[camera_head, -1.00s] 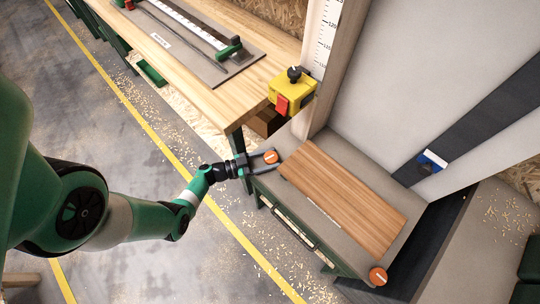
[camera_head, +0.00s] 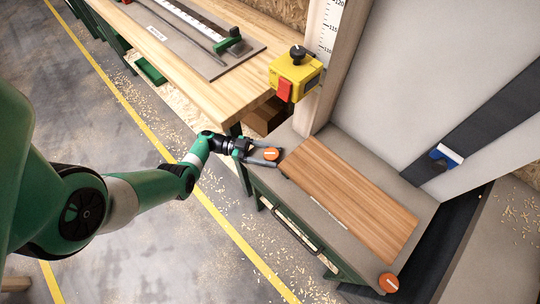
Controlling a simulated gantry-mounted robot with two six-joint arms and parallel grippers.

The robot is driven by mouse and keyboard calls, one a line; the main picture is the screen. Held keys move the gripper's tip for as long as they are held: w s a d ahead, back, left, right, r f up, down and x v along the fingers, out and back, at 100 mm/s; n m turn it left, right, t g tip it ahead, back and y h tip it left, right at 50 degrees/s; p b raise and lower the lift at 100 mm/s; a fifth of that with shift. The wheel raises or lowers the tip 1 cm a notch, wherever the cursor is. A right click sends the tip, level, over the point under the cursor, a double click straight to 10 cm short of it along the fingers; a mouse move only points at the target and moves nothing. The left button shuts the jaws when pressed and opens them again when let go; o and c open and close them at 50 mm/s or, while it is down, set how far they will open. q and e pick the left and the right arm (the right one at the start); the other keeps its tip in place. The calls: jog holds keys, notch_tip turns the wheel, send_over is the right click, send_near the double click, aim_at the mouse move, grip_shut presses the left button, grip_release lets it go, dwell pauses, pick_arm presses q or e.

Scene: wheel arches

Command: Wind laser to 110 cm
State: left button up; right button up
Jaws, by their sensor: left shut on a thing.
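My left gripper (camera_head: 266,157) is at the near-left corner of the bench top, shut on a round orange knob (camera_head: 271,154) with a pale line across it. A second orange knob (camera_head: 388,283) sits at the bench's lower right corner, with nothing touching it. A white scale (camera_head: 327,38) with marks from 120 down through 115 to about 110 runs down the wooden post. A yellow box (camera_head: 296,72) with a black dial and a red part sits at the post. A blue and white piece (camera_head: 446,156) sits on the dark diagonal strip. I see no laser line. My right gripper is out of view.
A striped wooden board (camera_head: 352,200) lies on the grey bench top (camera_head: 318,214). A wooden workbench (camera_head: 225,92) with a grey mat and a green-ended tool stands at upper left. The floor with a yellow line (camera_head: 190,180) is open, with scattered shavings.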

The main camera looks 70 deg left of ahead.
pick_arm(q)
jog(key=shift+r, duration=0.2)
jog(key=o, duration=1.4)
jog(key=shift+w, duration=0.1)
jog(key=shift+f, duration=0.1)
jog(key=shift+b+v, duration=0.9)
jog(key=shift+v, duration=4.95)
